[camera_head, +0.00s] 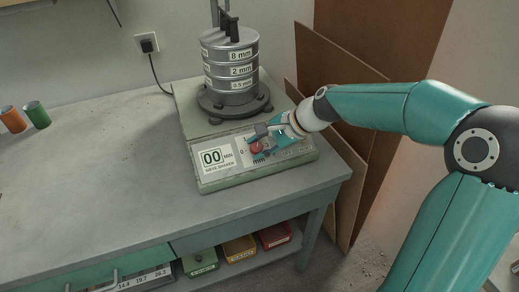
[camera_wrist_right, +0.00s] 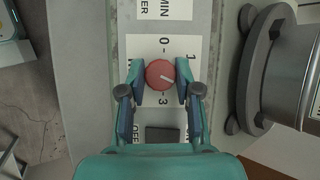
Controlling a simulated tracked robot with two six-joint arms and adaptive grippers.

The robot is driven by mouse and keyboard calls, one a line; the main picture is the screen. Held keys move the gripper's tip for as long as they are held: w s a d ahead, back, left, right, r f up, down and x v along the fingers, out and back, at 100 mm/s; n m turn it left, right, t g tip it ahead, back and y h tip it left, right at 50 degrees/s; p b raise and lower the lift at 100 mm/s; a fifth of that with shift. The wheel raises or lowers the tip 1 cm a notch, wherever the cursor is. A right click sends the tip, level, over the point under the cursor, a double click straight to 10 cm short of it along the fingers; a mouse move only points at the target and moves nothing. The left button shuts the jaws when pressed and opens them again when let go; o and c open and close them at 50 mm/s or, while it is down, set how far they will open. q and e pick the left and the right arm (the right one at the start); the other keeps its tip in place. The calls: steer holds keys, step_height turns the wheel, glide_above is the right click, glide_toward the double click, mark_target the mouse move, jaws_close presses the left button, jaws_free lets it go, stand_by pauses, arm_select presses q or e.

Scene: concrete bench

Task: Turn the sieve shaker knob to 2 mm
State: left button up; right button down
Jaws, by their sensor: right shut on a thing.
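The sieve shaker (camera_head: 222,180) stands on the bench, its front panel reading "00 MIN" and "SIEVE SHAKER". Its round red knob (camera_head: 256,149) sits on a white label with a scale. My right gripper (camera_head: 260,144) comes in from the right and is shut on the knob. In the right wrist view the fingers (camera_wrist_right: 160,80) hold the knob (camera_wrist_right: 160,75) from both sides. The knob's white mark points right and slightly down, between the "1" and the "3". The right finger hides the scale where the mark points. My left gripper is not in view.
A sieve stack (camera_head: 231,65) labelled 8 mm, 2 mm and 0.5 mm stands behind the panel. A dark square switch (camera_wrist_right: 163,134) sits near the knob. Orange (camera_head: 12,119) and green (camera_head: 37,115) cylinders stand far left. The bench's middle is clear. Brown boards (camera_head: 330,75) lean at the right.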

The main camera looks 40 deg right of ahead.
steer(key=shift+d+m+t, duration=0.1)
steer(key=shift+m+t, duration=0.2)
steer(key=shift+m, duration=0.3)
steer(key=c, duration=0.8)
jaws_free()
steer(key=v, duration=1.2)
steer(key=shift+f, duration=0.1)
